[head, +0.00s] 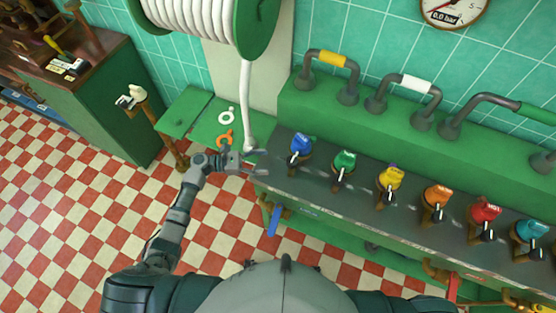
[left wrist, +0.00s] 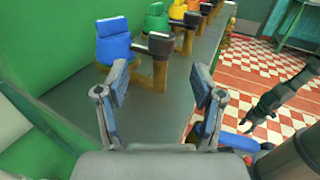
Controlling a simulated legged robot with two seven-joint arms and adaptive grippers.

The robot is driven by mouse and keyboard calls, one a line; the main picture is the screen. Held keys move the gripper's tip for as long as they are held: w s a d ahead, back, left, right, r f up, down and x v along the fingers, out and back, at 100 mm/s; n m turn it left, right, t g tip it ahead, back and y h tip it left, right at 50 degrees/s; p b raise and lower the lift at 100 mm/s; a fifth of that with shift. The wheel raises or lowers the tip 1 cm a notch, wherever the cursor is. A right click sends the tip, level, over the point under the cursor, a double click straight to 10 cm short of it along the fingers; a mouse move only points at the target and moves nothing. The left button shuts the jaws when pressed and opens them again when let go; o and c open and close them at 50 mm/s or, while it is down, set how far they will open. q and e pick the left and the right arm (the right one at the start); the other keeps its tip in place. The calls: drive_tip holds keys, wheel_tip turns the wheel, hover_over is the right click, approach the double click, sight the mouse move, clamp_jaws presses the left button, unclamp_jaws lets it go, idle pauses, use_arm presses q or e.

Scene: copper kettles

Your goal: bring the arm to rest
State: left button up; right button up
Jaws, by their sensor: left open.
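My left arm (head: 180,215) reaches forward from the left in the head view. My left gripper (head: 262,162) is open and empty at the left end of the dark counter, left of the blue-handled tap (head: 301,145). In the left wrist view the open fingers (left wrist: 161,88) have a gap between them, with grey counter top behind. The blue tap (left wrist: 114,42) stands beyond the fingers there, apart from them. What looks like my right gripper (left wrist: 252,118) shows small and dark at the right of that view; its fingers are too unclear to judge.
Several coloured taps line the counter (head: 335,195). Pipe handles stand on the green ledge behind (head: 380,122). A hose reel (head: 205,15) hangs above, its white hose (head: 246,105) dropping beside my left gripper. A green bench (head: 186,112) stands left. The checkered floor (head: 90,210) is open.

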use_arm(q)
drive_tip(key=shift+s+a, duration=0.15)
drive_tip(key=shift+a, duration=0.8)
drive_tip(key=shift+d, duration=0.1)
